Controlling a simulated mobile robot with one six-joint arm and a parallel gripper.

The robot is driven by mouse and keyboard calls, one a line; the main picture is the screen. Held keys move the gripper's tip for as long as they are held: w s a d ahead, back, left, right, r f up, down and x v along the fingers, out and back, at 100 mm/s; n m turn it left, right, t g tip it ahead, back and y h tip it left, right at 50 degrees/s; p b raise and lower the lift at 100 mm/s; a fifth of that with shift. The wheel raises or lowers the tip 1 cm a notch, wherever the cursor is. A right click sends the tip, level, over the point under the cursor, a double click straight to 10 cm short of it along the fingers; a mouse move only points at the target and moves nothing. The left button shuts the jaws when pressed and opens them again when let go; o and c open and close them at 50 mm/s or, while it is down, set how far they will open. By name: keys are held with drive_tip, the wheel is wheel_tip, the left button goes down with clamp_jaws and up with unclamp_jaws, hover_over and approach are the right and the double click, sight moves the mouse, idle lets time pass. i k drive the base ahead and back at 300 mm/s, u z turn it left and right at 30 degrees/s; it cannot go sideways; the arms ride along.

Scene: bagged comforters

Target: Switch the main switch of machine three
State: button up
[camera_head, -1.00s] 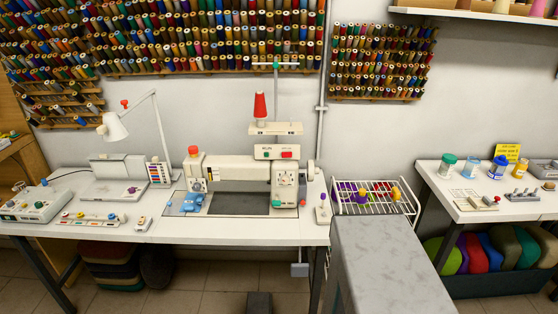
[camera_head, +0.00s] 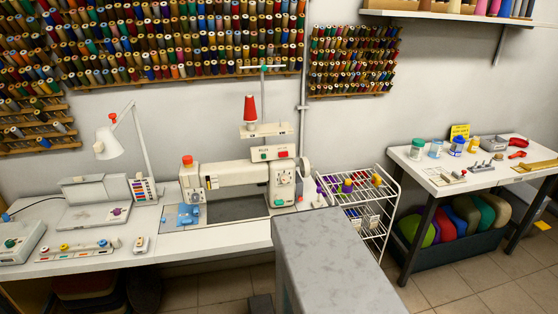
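A white sewing machine (camera_head: 235,181) stands on the long white table, with a red thread cone (camera_head: 250,109) above it. A white box (camera_head: 270,154) on its top carries a green and a red button. Its front shows a dial and small buttons. I cannot read a machine number, and I cannot tell which control is the main switch. The part under the table's right end is hidden behind a grey block. My gripper is not in view.
The grey block (camera_head: 335,255) stands close in front, at bottom centre-right. A white wire rack (camera_head: 378,240) stands between the long table (camera_head: 190,243) and a side table (camera_head: 475,182). Tiled floor is free at the lower right. Thread racks cover the wall.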

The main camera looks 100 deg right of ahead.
sight(281, 155)
drive_tip(key=i, duration=0.6)
drive_tip(key=k, duration=0.15)
drive_tip(key=z, duration=2.85)
drive_tip(key=i, duration=0.35)
